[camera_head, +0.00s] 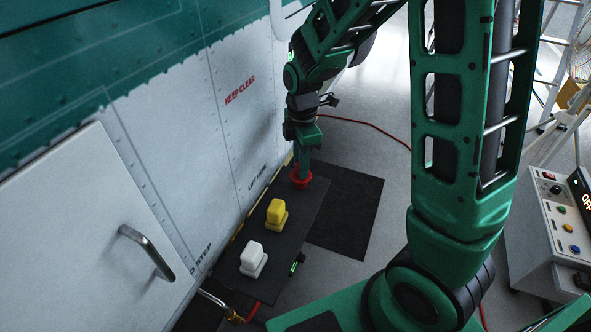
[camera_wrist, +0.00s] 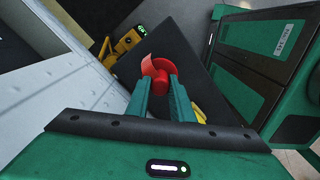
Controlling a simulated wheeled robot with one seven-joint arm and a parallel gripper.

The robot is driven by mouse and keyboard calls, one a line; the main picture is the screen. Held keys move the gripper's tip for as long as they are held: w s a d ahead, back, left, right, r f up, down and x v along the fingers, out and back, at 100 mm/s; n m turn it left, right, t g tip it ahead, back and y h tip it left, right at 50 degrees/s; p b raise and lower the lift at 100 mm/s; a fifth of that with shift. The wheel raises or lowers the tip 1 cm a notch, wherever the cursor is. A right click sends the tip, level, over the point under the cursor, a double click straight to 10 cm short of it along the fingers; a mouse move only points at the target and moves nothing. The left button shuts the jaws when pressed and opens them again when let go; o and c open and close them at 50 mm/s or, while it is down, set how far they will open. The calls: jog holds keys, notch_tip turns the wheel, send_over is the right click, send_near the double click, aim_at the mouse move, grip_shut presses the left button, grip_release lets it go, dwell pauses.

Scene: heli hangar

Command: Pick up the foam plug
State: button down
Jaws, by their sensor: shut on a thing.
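The foam plug (camera_head: 300,179) is red and round, at the far end of a dark narrow platform beside the white wall. My gripper (camera_head: 302,165) points down over it. In the wrist view, the red plug (camera_wrist: 159,68) sits between the two green fingertips of my gripper (camera_wrist: 160,82), which are shut on it. It has a curved flange on its far side. The fingers hide part of its near side. I cannot tell whether it touches the platform.
A yellow block (camera_head: 276,214) and a white block (camera_head: 253,259) stand on the dark platform (camera_head: 298,219), nearer the camera. A white panel with a metal handle (camera_head: 147,252) is at left. A dark mat (camera_head: 345,210) lies on the floor. A control box (camera_head: 556,225) stands at right.

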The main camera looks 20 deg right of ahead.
notch_tip(320, 180, up, 3)
jog(key=shift+f, duration=0.1)
jog(key=s+a+r, duration=0.7)
jog(key=s, duration=0.2)
jog(key=shift+s, duration=0.15)
dwell(0.7)
